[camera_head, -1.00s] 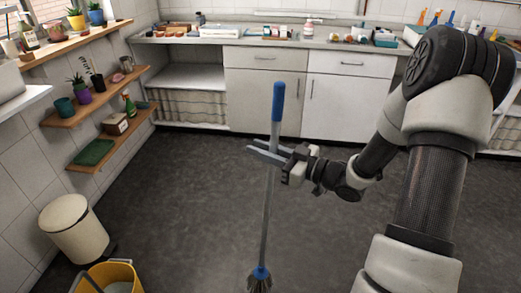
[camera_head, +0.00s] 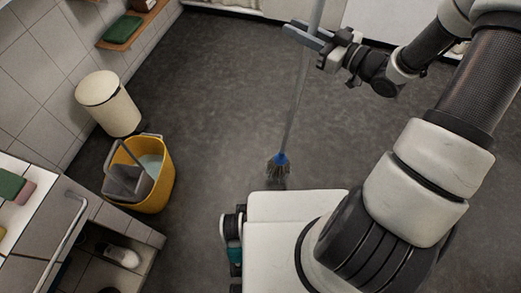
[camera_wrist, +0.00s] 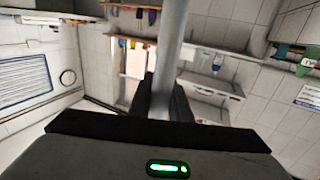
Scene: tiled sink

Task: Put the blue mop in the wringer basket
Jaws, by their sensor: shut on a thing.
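The blue mop (camera_head: 298,95) hangs nearly upright, with a grey shaft, a blue collar and a dark stringy head at its lower end. The mop head is just beyond my white base; I cannot tell whether it touches the floor. My gripper (camera_head: 308,36) is shut on the shaft, which also crosses the wrist view (camera_wrist: 172,40). The top of the handle is out of the head view. The grey wringer basket (camera_head: 128,183) sits in the front left part of the yellow bucket (camera_head: 164,190), left of the mop. The basket looks empty.
A cream bin (camera_head: 108,104) stands behind the bucket by the tiled wall. A tiled counter (camera_head: 62,222) with a metal rail and a shelf holding a shoe is at the lower left. Dark floor (camera_head: 220,100) between bucket and mop is clear.

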